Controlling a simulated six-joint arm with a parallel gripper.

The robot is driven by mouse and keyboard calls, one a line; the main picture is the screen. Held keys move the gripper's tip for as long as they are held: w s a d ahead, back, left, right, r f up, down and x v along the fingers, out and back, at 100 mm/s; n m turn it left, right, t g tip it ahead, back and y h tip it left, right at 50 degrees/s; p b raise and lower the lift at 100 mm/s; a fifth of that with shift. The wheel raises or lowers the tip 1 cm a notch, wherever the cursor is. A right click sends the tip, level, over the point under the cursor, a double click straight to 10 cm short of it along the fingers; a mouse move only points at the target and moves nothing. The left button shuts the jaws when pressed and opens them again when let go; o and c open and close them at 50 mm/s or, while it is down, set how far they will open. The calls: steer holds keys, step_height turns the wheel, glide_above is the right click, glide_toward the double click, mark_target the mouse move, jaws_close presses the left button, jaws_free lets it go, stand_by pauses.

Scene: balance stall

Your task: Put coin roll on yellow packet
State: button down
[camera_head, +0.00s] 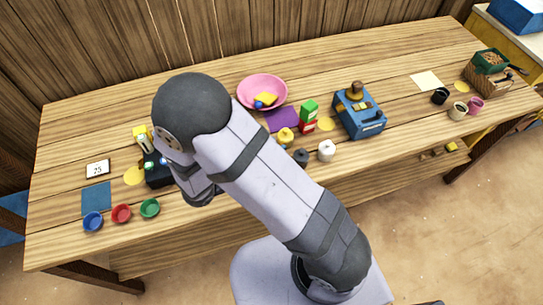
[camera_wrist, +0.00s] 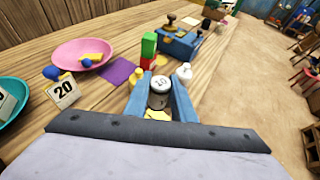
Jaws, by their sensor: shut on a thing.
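In the wrist view my gripper (camera_wrist: 160,92) is shut on a short grey cylinder with "10" on its pale top, the coin roll (camera_wrist: 158,99). The roll sits between the two blue-grey fingers, end face toward the camera. A patch of yellow (camera_wrist: 155,115) shows just below the roll, between the fingers. It may be the yellow packet; I cannot tell whether the roll touches it. In the head view my arm hides the gripper and the held roll.
A pink bowl (camera_head: 262,91), purple cloth (camera_head: 281,120), stacked green and red blocks (camera_head: 309,112) and a blue machine (camera_head: 359,116) stand beyond my arm. A white weight (camera_head: 326,151) is close by. Small blue, red and green bowls (camera_head: 121,213) line the left front.

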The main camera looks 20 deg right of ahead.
steer(key=shift+f+p, duration=0.35)
steer(key=shift+f, duration=2.25)
steer(key=shift+f, duration=0.15)
steer(key=c, duration=1.5)
jaws_free()
